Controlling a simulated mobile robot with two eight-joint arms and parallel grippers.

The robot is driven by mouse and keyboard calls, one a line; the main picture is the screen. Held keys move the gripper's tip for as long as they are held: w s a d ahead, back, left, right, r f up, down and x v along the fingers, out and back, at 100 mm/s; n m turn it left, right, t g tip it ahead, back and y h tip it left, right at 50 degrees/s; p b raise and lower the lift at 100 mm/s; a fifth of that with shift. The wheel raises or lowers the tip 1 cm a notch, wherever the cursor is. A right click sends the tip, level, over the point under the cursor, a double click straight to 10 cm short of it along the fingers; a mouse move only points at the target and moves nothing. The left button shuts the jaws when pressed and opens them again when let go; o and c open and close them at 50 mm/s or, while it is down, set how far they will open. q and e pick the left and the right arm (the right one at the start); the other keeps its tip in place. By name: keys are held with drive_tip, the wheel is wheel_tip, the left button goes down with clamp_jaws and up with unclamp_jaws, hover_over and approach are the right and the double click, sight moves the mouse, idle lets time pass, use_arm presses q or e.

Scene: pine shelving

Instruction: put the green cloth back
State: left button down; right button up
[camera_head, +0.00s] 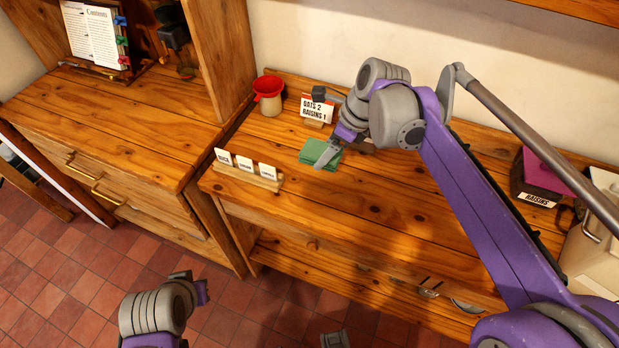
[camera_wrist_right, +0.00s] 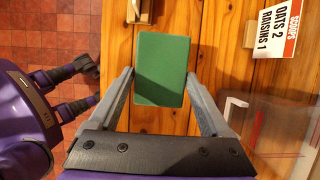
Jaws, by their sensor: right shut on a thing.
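The green cloth (camera_head: 312,148) is a folded rectangle at the table's left part, in front of the "OATS 2 RAISINS 1" card (camera_head: 317,108). My right gripper (camera_head: 333,152) is at the cloth and shut on it. In the right wrist view the cloth (camera_wrist_right: 162,68) lies between the two fingers (camera_wrist_right: 162,105). I cannot tell whether it touches the table or is slightly raised. My left arm (camera_head: 160,308) is low over the floor at the bottom left; its finger state is unclear.
A red-topped jar (camera_head: 268,95) stands behind left of the cloth. A wooden rack with white cards (camera_head: 246,172) is at the table's left front. A raisins-labelled bin (camera_head: 537,185) stands far right. The table's middle (camera_head: 400,205) is clear.

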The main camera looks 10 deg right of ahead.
drive_tip(key=shift+a+f, duration=0.1)
drive_tip(key=shift+f, duration=0.2)
hover_over(320, 183)
drive_tip(key=d, duration=0.1)
drive_tip(key=f, duration=0.5)
drive_tip(key=shift+s+d, duration=0.1)
drive_tip(key=shift+s, duration=0.3)
drive_tip(key=shift+f+b, duration=0.35)
drive_tip(key=shift+f, duration=1.8)
drive_tip(key=shift+f, duration=0.25)
drive_tip(key=o, duration=1.1)
drive_tip(key=shift+r, duration=0.1)
drive_tip(key=shift+o, duration=0.2)
drive_tip(key=shift+r, duration=0.2)
drive_tip(key=v, duration=1.2)
drive_tip(key=shift+p, duration=0.45)
